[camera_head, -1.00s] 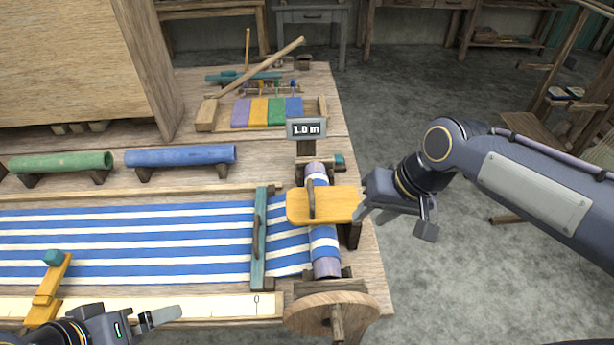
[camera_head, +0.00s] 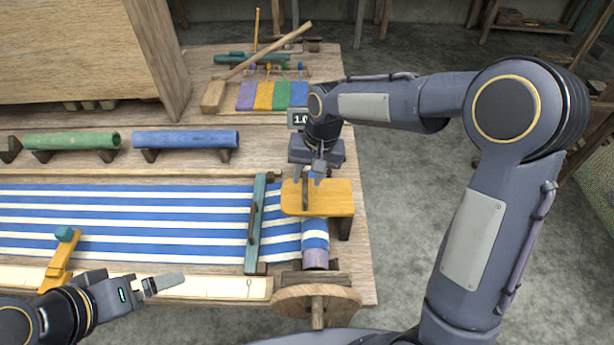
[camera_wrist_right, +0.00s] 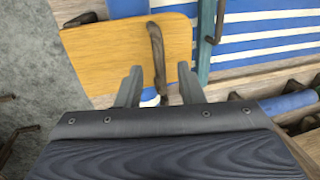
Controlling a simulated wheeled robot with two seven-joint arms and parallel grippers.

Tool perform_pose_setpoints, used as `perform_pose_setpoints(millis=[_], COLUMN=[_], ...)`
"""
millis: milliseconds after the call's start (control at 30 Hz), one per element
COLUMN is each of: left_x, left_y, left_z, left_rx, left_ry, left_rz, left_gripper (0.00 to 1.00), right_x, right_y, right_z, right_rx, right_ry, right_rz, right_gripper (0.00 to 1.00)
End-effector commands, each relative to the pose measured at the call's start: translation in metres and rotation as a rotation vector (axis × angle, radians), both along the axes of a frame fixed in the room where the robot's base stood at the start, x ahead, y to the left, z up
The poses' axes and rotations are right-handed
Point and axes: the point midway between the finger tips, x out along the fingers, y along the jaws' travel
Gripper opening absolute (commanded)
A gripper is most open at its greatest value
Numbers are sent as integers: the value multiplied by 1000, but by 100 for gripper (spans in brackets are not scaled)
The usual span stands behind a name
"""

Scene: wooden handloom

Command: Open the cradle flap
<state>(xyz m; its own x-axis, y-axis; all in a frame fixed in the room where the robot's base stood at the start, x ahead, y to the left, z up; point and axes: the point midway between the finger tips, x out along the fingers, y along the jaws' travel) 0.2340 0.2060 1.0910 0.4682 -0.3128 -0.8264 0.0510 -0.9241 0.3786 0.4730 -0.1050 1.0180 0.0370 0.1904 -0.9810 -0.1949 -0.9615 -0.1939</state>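The cradle flap appears to be the yellow wooden board (camera_head: 335,197) lying flat across the cloth roll (camera_head: 315,240) at the table's right end. A dark upright handle (camera_head: 305,194) stands on it. In the right wrist view the flap (camera_wrist_right: 95,55) shows with its curved handle (camera_wrist_right: 157,50). My right gripper (camera_head: 307,177) is open above the flap. In the wrist view its fingers (camera_wrist_right: 160,85) lie on either side of the handle's line; contact cannot be told. My left gripper (camera_head: 165,284) is over the front left, with no object seen in it.
A teal bar (camera_head: 257,225) crosses the blue-striped cloth (camera_head: 120,222) left of the flap. A wooden wheel (camera_head: 316,300) is in front of the roll. Blue (camera_head: 185,139) and green (camera_head: 75,141) tubes lie behind the cloth. The floor to the right is open.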

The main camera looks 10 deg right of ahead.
Motion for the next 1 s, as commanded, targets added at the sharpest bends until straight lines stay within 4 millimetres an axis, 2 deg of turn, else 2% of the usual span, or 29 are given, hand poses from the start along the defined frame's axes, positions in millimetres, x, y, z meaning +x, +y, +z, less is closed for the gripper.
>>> perform_pose_setpoints(millis=[167, 433, 467, 700, 1000], left_x=[0, 0, 0, 0, 0], left_y=[0, 0, 0, 0, 0], left_z=[2, 2, 2, 2, 2], left_rx=[0, 0, 0, 0, 0], left_ry=[0, 0, 0, 0, 0], left_rz=[0, 0, 0, 0, 0], left_gripper=[99, 99, 99, 99, 99], right_x=[1, 1, 1, 1, 1], right_y=[3, 3, 3, 3, 3], right_z=[-14, -17, -17, -17, -16], right_rx=[0, 0, 0, 1, 1], right_ry=[-1, -1, -1, -2, -2], right_rz=[0, 0, 0, 0, 0], right_gripper=[34, 34, 33, 2, 0])
